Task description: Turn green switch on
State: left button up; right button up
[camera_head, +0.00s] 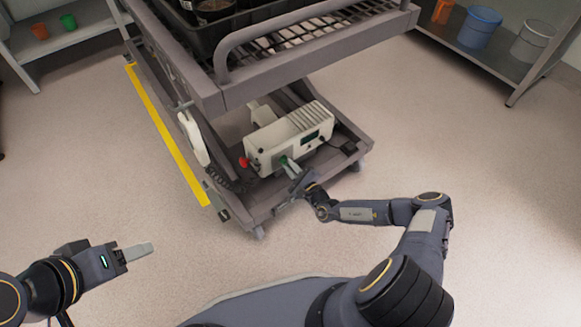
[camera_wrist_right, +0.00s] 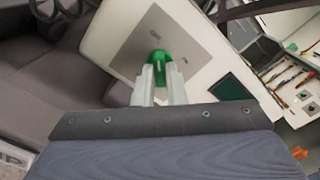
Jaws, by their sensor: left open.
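The green switch (camera_wrist_right: 160,57) sits on a grey plate on the front of a white control box. It also shows in the head view (camera_head: 283,160), partly covered by my right fingers. My right gripper (camera_head: 290,166) reaches the box from the front right. In the right wrist view its two fingers (camera_wrist_right: 160,78) are close together with the green switch between their tips. They appear shut on it. The lettering on the plate is too small to read. My left gripper (camera_head: 148,249) is open and empty over the floor at the lower left, far from the box.
The white box (camera_head: 300,128) stands on the low shelf of a grey cart (camera_head: 222,98). A red knob (camera_head: 244,162) is left of the switch. A dark display (camera_wrist_right: 231,88) is to its right. The cart's upper rack overhangs behind. The floor at left is clear.

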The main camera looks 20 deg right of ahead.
grip_shut()
jog(key=m+p, duration=0.2)
jog(key=m, duration=1.6)
jog(key=shift+a, duration=0.1)
dwell(0.5)
jog(key=o, duration=0.6)
grip_release()
jog(key=shift+o, duration=0.2)
jog(key=shift+s, duration=0.1)
